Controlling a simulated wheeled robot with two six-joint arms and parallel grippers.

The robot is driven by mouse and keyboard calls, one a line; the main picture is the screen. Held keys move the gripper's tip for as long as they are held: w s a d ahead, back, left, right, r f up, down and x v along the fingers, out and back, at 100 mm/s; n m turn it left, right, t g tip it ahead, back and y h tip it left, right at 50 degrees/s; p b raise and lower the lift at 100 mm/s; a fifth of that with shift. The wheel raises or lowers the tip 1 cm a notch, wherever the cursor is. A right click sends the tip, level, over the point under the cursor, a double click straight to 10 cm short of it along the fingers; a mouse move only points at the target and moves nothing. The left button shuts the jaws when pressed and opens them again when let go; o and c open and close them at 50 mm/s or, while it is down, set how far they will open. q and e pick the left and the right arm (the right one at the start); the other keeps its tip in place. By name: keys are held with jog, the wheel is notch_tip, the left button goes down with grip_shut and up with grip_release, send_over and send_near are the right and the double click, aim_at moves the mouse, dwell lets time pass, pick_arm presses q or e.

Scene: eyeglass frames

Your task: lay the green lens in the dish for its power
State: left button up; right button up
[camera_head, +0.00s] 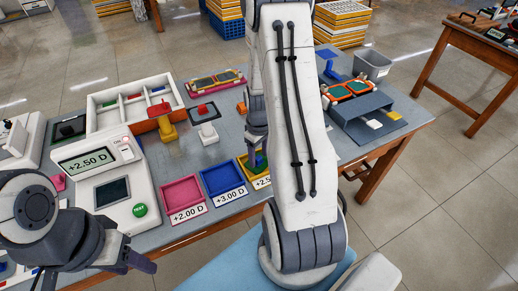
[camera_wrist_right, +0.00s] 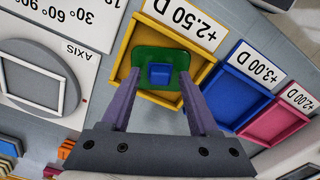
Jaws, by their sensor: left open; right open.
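The green lens (camera_wrist_right: 146,56) with a blue block (camera_wrist_right: 159,73) on top lies inside the yellow dish (camera_wrist_right: 118,62) labelled +2.50 D. In the head view the yellow dish (camera_head: 243,172) is partly hidden by my right arm. My right gripper (camera_wrist_right: 158,77) is open, its fingers on either side of the blue block; I cannot tell whether they touch it. The lens meter (camera_head: 112,178) display reads +2.50 D. My left gripper (camera_head: 143,257) is open and empty at the lower left, in front of the meter.
A pink dish (camera_head: 182,192) labelled +2.00 D and a blue dish (camera_head: 222,178) labelled +3.00 D stand left of the yellow one. Behind are a yellow stand (camera_head: 166,128), a white stand (camera_head: 207,131) and a white compartment tray (camera_head: 98,120). A grey bin (camera_head: 372,66) stands at the far right.

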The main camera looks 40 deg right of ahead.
aim_at(259, 158)
notch_tip(259, 158, up, 12)
dwell(0.4)
jog(key=s+a+r+n, duration=0.1)
jog(key=a+r, duration=0.2)
jog(key=a, duration=0.6)
jog(key=s+a+r+n, duration=0.1)
jog(key=a+r+n, duration=0.1)
jog(key=a, duration=0.8)
jog(key=s+a+r+n+y, duration=0.1)
jog(key=s+a+r+n, duration=0.1)
jog(key=s+a, duration=0.9)
jog(key=s, duration=0.3)
jog(key=shift+s+a+r, duration=0.15)
jog(key=shift+a+r, duration=0.15)
jog(key=shift+a, duration=0.1)
